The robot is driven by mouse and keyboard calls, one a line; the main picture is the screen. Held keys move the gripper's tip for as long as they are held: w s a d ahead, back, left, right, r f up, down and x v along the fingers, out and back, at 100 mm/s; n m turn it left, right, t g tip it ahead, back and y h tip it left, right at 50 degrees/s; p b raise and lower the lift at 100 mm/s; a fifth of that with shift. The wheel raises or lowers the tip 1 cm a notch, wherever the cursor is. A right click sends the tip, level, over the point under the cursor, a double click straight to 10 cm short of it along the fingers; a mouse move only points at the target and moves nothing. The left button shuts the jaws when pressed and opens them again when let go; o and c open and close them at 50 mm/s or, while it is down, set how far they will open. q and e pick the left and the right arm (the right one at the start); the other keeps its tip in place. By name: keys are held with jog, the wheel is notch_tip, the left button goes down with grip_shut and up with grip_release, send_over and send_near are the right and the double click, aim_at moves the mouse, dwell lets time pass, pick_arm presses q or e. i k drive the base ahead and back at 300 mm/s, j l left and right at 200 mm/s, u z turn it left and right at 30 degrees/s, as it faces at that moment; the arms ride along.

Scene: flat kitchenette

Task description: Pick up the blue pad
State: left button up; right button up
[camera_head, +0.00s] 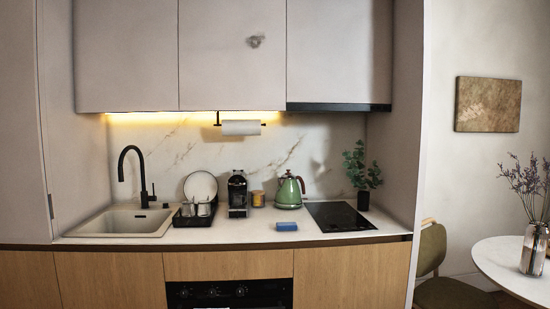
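The blue pad (287,226) is a small flat block. It lies on the white countertop (235,235) near its front edge, in front of the green kettle (289,192) and left of the black cooktop (338,216). Nothing covers it. Neither of my grippers shows in the head view.
A sink (122,221) with a black faucet (143,178) is at the left. A dish rack (194,215), a coffee machine (237,194) and a small jar (258,199) stand behind the front strip. The counter around the pad is clear. A round table (510,262) and chair (432,250) are at the right.

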aim_at(280, 226)
jog(key=i+u, duration=0.15)
jog(key=u, duration=0.25)
jog(key=i+l+u, duration=0.1)
jog(key=u, duration=0.3)
jog(key=l+u, duration=0.2)
jog(key=u, duration=0.25)
jog(key=i+l, duration=0.05)
